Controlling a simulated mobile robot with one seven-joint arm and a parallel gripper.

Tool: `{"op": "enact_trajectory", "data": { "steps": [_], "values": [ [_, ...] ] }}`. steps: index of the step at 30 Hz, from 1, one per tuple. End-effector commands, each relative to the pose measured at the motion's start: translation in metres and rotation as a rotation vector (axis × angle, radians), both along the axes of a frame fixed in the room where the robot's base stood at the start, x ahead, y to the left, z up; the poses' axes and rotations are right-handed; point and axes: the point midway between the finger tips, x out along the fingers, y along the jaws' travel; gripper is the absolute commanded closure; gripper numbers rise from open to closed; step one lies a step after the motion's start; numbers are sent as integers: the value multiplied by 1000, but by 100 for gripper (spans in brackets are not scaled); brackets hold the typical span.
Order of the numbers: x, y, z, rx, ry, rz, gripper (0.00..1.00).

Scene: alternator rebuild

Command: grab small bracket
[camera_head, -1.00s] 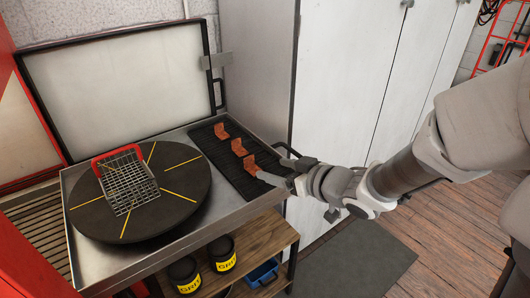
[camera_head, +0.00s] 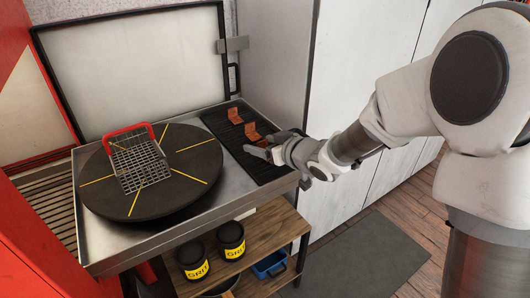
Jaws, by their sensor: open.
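Small rust-orange brackets lie in a row on a black ribbed mat (camera_head: 215,123) at the right side of the metal tray. The far bracket (camera_head: 234,116) and the middle bracket (camera_head: 252,131) show clearly. The near bracket (camera_head: 265,143) is mostly hidden by my gripper (camera_head: 262,146). My gripper is open and sits low at that near bracket. I cannot tell whether the bracket is between the fingers or whether they touch it.
A round black turntable (camera_head: 190,158) with yellow lines holds a wire basket (camera_head: 140,166) with a red handle. The raised lid (camera_head: 130,65) stands behind. A white cabinet (camera_head: 345,90) is close on the right. Black grit tubs (camera_head: 231,239) stand on the lower shelf.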

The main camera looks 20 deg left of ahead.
Motion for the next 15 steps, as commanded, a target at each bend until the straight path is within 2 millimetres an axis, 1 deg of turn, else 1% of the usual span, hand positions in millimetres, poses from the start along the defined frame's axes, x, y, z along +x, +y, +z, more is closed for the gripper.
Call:
{"op": "enact_trajectory", "data": {
  "steps": [3,4,8,9,11,12,14,15],
  "values": [
    [0,0,0,0,0,-1,25],
    [0,0,0,0,0,-1,27],
    [0,-1,0,0,0,-1,50],
    [0,-1,0,0,0,-1,57],
    [0,-1,0,0,0,-1,68],
    [0,-1,0,0,0,0,75],
    [0,-1,0,0,0,0,86],
    [0,-1,0,0,0,0,93]
  ]
}}
